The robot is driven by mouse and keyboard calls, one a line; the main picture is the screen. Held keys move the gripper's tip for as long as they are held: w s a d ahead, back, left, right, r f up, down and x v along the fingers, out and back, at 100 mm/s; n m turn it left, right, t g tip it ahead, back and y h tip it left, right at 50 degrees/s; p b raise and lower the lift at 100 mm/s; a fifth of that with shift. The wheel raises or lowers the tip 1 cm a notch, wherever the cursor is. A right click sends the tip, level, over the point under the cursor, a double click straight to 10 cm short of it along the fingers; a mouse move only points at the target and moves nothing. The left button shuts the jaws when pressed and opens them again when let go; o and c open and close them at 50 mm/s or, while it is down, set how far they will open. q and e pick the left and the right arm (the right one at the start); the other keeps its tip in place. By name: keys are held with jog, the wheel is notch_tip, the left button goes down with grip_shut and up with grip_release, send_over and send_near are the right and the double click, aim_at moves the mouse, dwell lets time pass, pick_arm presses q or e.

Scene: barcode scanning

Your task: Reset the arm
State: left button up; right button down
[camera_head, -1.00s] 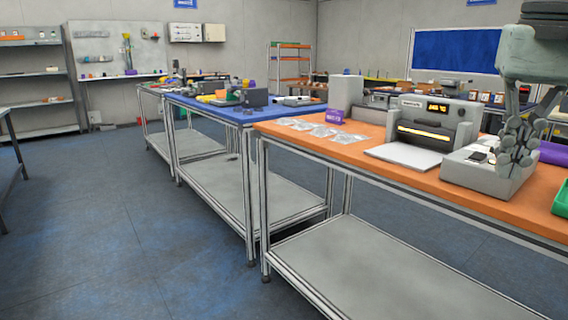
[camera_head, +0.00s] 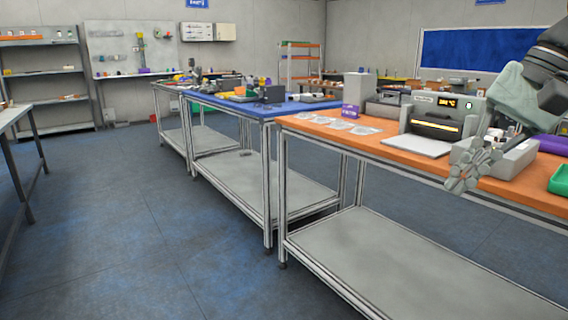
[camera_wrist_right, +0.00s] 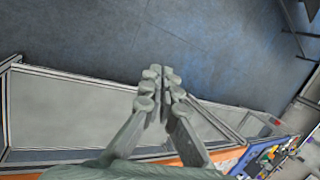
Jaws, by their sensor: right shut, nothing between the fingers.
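My right gripper (camera_head: 464,180) is at the right of the head view, in front of the front edge of the orange-topped table (camera_head: 400,165). It is shut and empty. In the right wrist view its fingers (camera_wrist_right: 162,75) meet, with the floor and the table's lower shelf behind them. My right arm comes in from the upper right and hides part of the grey box on the table (camera_head: 515,158). My left gripper is not in view.
On the orange table stand a grey machine with a lit slot (camera_head: 436,120), clear bags (camera_head: 345,126) and a green tray (camera_head: 560,180). A blue-topped table (camera_head: 250,107) stands beyond it. The floor (camera_head: 140,220) at left is clear.

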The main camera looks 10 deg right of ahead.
jog(key=w+d+f+m+t+y, duration=0.1)
jog(key=w+f+m+t+y, duration=0.35)
jog(key=m, duration=0.45)
jog(key=w+d+f+m+t+y, duration=0.1)
jog(key=w+m+t+y, duration=0.2)
jog(key=w+m+t, duration=0.35)
jog(key=w+d+f+m+t+h, duration=0.15)
jog(key=d+f+m+h, duration=0.45)
jog(key=f+m, duration=0.6)
jog(key=w+d+f+m+t+h, duration=0.15)
jog(key=d+f+m+h, duration=0.4)
jog(key=f+m, duration=0.65)
jog(key=s+a+f+m+g+h, duration=0.1)
jog(key=s+f+m+g, duration=0.1)
jog(key=s+f+m, duration=0.4)
jog(key=s+a+f+m+g+h, duration=0.1)
jog(key=f+m+g+h, duration=0.15)
jog(key=f, duration=0.45)
jog(key=s+a+f+m+g, duration=0.1)
jog(key=s+f+m+g, duration=0.1)
jog(key=s+f+m, duration=0.4)
jog(key=s+a+f+m+g+y, duration=0.2)
jog(key=s+a+f+m+g, duration=0.4)
jog(key=s+a+f, duration=0.9)
jog(key=shift+m+g, duration=0.4)
jog(key=shift+g, duration=0.35)
